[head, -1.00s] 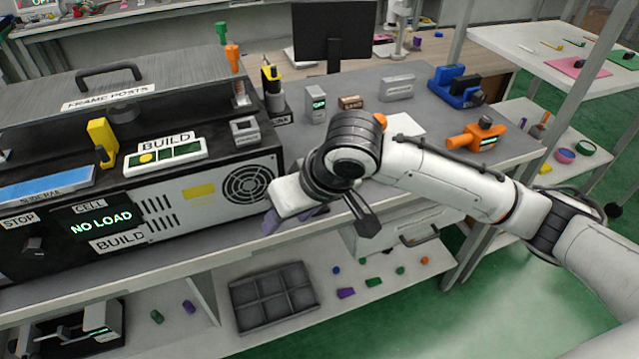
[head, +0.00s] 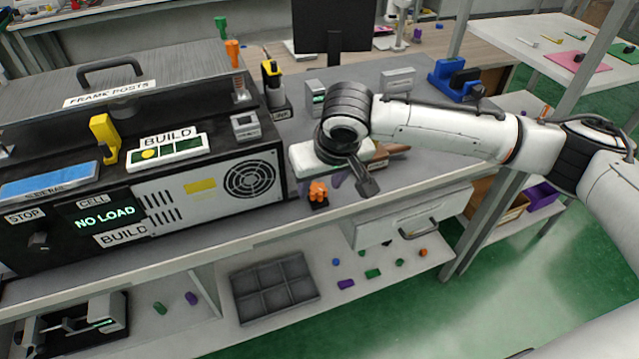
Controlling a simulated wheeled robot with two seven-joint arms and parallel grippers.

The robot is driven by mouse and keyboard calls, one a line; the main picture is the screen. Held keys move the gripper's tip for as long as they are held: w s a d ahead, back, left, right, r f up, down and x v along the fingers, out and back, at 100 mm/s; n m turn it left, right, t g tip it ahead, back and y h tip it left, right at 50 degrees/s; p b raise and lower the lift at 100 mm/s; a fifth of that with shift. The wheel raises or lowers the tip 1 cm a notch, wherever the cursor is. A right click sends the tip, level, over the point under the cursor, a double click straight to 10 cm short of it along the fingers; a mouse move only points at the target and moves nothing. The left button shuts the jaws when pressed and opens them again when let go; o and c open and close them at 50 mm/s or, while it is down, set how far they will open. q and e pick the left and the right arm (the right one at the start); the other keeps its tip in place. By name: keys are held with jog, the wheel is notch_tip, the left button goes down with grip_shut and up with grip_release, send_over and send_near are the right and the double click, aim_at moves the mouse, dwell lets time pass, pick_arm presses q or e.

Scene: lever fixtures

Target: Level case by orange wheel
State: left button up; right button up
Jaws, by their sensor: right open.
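A black and grey case (head: 210,195) with a round fan grille and a NO LOAD display stands on the left of the bench. A small orange wheel (head: 318,190) on a dark foot stands just right of the case's front corner, near the bench edge. My right gripper (head: 352,190) is open and empty. It appears just right of the orange wheel, apart from it in the picture; the depth between them is hard to judge. One finger is partly hidden. My left gripper is out of view.
A yellow lever (head: 104,138) and a BUILD panel (head: 165,150) are on the case. Green and orange posts (head: 233,54) rise behind. A blue fixture (head: 455,80) stands at the back right. A grey divided tray (head: 273,290) lies on the lower shelf.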

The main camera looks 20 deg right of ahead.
jog(key=shift+w+f, duration=0.25)
jog(key=shift+f, duration=0.35)
jog(key=c, duration=1.1)
jog(key=shift+o, duration=0.2)
